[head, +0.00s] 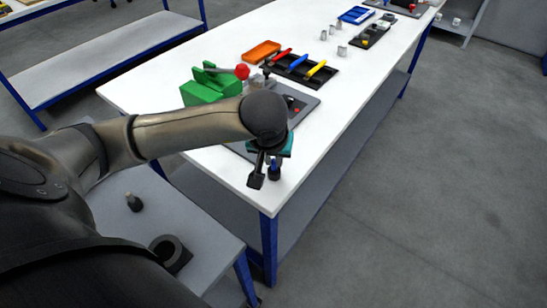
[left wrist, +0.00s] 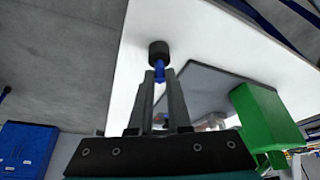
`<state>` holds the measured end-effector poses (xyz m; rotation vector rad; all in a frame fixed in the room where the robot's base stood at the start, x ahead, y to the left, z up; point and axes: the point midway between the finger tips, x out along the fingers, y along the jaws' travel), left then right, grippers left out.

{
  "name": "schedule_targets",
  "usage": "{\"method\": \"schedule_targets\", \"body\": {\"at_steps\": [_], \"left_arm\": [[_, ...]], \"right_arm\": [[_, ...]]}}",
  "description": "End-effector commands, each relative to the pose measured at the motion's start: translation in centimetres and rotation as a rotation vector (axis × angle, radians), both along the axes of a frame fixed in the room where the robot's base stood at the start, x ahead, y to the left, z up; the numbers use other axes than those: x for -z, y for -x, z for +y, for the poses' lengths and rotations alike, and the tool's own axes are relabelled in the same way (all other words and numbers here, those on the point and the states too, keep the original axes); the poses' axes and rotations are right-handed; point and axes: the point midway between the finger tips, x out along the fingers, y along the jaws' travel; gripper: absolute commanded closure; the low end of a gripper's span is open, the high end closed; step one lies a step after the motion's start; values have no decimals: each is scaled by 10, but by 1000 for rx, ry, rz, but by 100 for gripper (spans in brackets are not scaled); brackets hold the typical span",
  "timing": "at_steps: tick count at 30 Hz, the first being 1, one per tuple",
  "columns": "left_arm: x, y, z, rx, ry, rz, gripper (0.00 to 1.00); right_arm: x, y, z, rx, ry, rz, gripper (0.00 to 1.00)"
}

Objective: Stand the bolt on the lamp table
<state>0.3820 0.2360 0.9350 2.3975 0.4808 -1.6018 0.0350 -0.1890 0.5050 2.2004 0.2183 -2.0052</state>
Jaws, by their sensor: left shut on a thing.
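My left gripper (head: 265,172) is shut on a bolt with a blue shank and a wide black head (head: 274,173). In the left wrist view the fingers (left wrist: 160,100) close on the blue shank, and the black head (left wrist: 159,50) sticks out past the tips. In the head view the head points down, near the front corner of the white table (head: 205,160). I cannot tell the height of the bolt above the table. No lamp is clearly visible, so I cannot tell which table is the lamp table. My right gripper is out of view.
A low grey table (head: 115,228) holds a small dark-based peg (head: 134,203) and a dark ring-shaped object (head: 170,252). On the white table are a green block (head: 208,87), a grey plate (head: 304,103), an orange tray (head: 261,51) and a black tool tray (head: 315,79).

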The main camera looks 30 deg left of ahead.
Motion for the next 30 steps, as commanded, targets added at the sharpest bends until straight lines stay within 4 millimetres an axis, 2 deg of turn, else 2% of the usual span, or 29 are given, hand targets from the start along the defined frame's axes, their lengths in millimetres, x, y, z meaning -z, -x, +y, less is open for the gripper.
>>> {"method": "schedule_targets", "body": {"at_steps": [1,2,9,20,23,30], "left_arm": [[3,0,0,0,0,-1,100],[2,0,0,0,0,0,81],[1,0,0,0,0,0,54],[-3,0,0,0,0,1,54],[-18,4,-2,3,0,-5,54],[-68,23,-10,3,-1,-7,54]], "right_arm": [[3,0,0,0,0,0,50],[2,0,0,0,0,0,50],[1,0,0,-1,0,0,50],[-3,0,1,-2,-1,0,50],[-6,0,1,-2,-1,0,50],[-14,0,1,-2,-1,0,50]]}}
